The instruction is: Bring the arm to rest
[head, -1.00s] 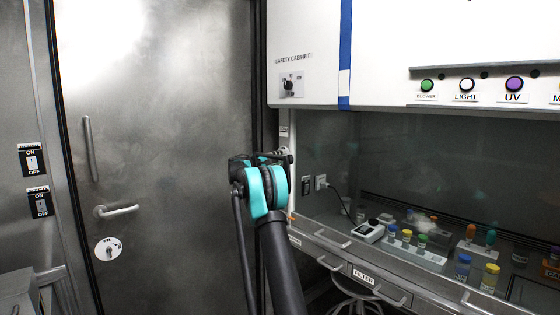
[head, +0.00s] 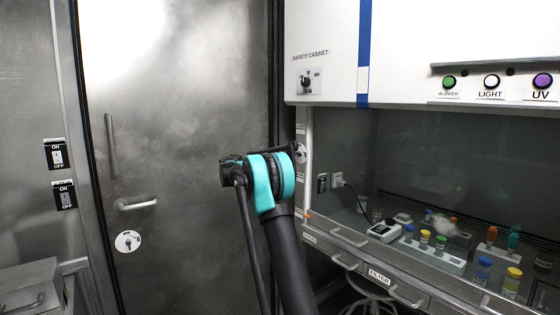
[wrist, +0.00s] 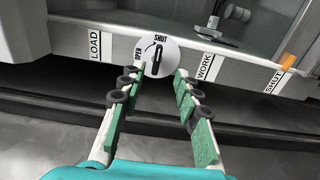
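My arm shows in the head view as a dark link with a teal joint (head: 268,182), in front of the steel door and the left end of the safety cabinet. In the wrist view my gripper (wrist: 156,84) is open, with its two green-padded fingers apart and nothing between them. Beyond the fingertips is a round white dial (wrist: 157,58) with a black knob, marked OPEN and SHUT. I cannot tell whether the fingers touch the dial. In the head view the fingers are hidden behind the arm.
The safety cabinet (head: 325,45) is at the right, with vials (head: 483,270) and a rack (head: 435,257) on its worktop. Drawer handles (head: 349,239) stick out below. A stool (head: 370,290) stands under it. The steel door (head: 175,150) has a lever handle (head: 136,204).

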